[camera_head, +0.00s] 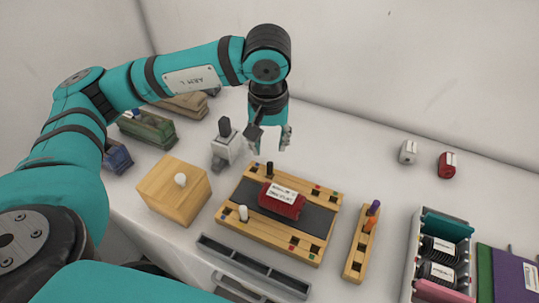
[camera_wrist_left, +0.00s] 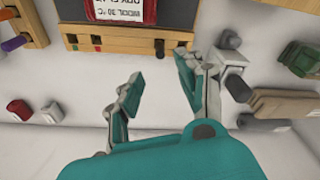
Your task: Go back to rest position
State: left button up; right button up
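My left gripper (camera_head: 269,140) hangs from the teal left arm, pointing down just behind the wooden board (camera_head: 245,188). In the left wrist view its two fingers (camera_wrist_left: 160,88) are spread apart with nothing between them. A red labelled block (camera_head: 281,203) lies on the dark strip of the board; part of it also shows at the top of the left wrist view (camera_wrist_left: 122,10). The gripper is apart from the block. My right gripper is not in view.
A grey device (camera_head: 226,150) stands close left of the gripper, beside a wooden box (camera_head: 175,190). A grey slotted tray (camera_head: 254,265) lies in front. A narrow peg rack (camera_head: 356,245) and a filled crate (camera_head: 414,250) stand right. The back right table is mostly clear.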

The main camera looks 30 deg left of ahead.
pick_arm(q)
jog(key=shift+s+r, duration=0.1)
jog(key=shift+r, duration=0.4)
